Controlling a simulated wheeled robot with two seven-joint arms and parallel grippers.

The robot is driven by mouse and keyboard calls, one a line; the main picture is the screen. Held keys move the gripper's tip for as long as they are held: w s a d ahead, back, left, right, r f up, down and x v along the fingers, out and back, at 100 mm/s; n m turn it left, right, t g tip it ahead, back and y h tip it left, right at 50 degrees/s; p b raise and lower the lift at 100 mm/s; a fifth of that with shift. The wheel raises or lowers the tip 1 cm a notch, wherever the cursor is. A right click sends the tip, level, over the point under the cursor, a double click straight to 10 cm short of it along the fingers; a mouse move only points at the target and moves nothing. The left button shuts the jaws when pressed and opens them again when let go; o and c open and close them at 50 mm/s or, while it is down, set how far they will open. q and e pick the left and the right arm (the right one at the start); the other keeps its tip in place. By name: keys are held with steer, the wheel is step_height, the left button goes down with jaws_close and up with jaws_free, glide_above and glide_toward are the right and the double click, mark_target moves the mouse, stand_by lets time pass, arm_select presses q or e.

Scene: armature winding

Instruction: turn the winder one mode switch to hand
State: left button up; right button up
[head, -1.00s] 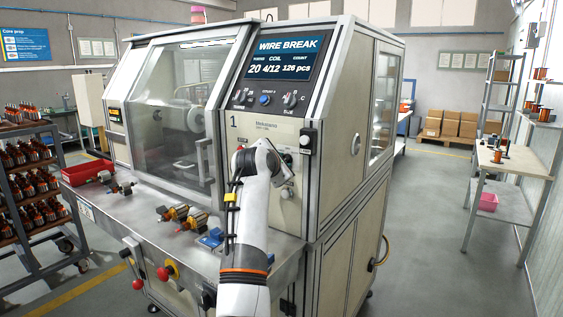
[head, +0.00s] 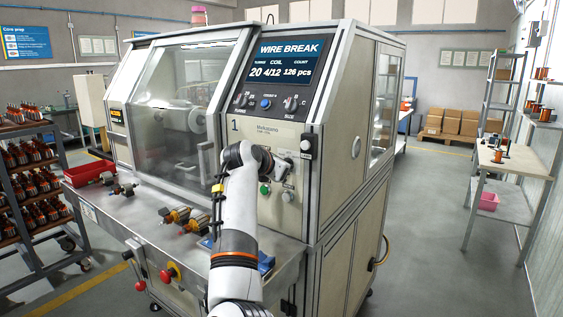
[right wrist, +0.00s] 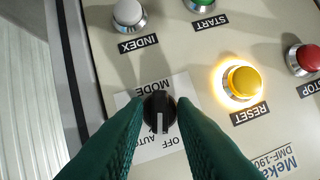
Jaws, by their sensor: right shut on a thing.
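The mode switch (right wrist: 159,112) is a black knob with a white pointer line on a white label plate (right wrist: 182,84) in the right wrist view. That view shows the panel upside down. The pointer aims down in the picture, toward the OFF label; AUTO is to its left, and any label to the right is hidden by a finger. My right gripper (right wrist: 160,118) is shut on the knob, a dark green finger on each side. In the head view my right arm reaches the front panel of winder one (head: 275,133) and hides the knob. My left gripper is out of view.
Close to the knob are a grey INDEX button (right wrist: 129,13), a green START button (right wrist: 200,4), a lit yellow RESET button (right wrist: 243,82) and a red STOP button (right wrist: 307,57). The screen (head: 285,62) reads WIRE BREAK. Parts lie on the bench (head: 140,215) below.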

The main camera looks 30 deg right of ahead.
steer(key=shift+w+a+n+g+h+p, duration=0.15)
steer(key=shift+n+g+h+p, duration=0.3)
steer(key=shift+n+g+p, duration=0.7)
steer(key=shift+w+d+n+g+h+p, duration=0.15)
steer(key=shift+n+g+h+p, duration=0.45)
steer(key=shift+n, duration=1.1)
steer(key=shift+w+a+n+g+h+p, duration=0.15)
steer(key=shift+n+g+h+p, duration=0.2)
steer(key=shift+n+g+p, duration=0.8)
steer(key=shift+n+b, duration=0.4)
steer(key=shift+b, duration=0.1)
steer(key=o, duration=0.6)
steer(key=shift+o, duration=0.5)
steer(key=shift+f, duration=0.1)
